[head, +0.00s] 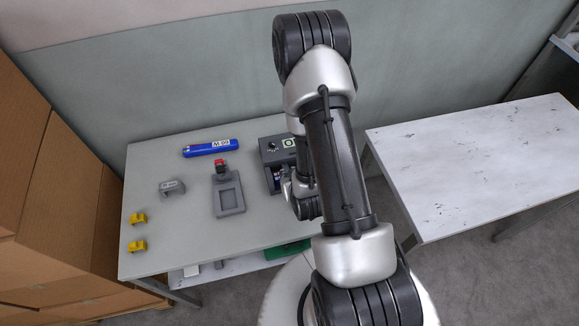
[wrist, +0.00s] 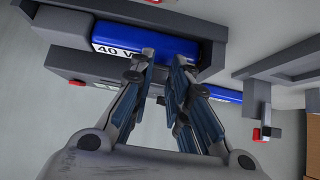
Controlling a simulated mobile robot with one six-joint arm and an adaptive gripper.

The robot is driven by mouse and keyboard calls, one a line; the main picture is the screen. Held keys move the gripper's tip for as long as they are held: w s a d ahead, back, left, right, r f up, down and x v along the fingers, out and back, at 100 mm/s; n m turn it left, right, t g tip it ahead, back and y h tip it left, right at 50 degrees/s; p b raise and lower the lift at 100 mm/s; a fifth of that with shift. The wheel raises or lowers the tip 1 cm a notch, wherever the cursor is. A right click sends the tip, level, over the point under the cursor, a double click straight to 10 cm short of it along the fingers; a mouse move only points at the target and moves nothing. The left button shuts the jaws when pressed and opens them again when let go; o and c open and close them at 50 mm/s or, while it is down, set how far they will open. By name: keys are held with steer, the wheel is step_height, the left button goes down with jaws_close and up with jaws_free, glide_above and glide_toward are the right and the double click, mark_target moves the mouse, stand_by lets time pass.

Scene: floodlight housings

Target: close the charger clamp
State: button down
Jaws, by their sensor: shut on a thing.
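The charger (head: 273,153) is a dark grey box with a knob and a green-and-white label at the back of the grey table, partly hidden behind my arm. In the wrist view, a blue battery (wrist: 178,50) marked "40 V" lies in the charger's grey frame (wrist: 100,65). A grey bar (wrist: 150,12) runs along the battery's far edge; I cannot tell for sure whether it is the clamp. My gripper (wrist: 163,57) is at the battery's near side, its fingers close together on a small dark part, seemingly of the charger clamp. The fingers hide most of that part.
On the grey table (head: 150,240) are a blue cylinder (head: 209,147), a grey fixture (head: 228,199) with a red top block (head: 220,164), a grey bracket (head: 173,187) and two yellow brackets (head: 138,219). Cardboard boxes (head: 55,200) stand left; a bare white table (head: 480,150) stands right.

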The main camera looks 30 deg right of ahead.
steer(key=shift+s+a+f+t+b, duration=0.1)
steer(key=shift+s+f+t+b, duration=0.25)
steer(key=shift+f+b, duration=0.55)
steer(key=shift+s+f+t+h+b, duration=0.15)
steer(key=shift+f+t+h+b, duration=0.15)
steer(key=shift+t+b, duration=0.15)
steer(key=c, duration=1.5)
jaws_free()
steer(key=shift+r, duration=0.1)
steer(key=shift+r, duration=0.1)
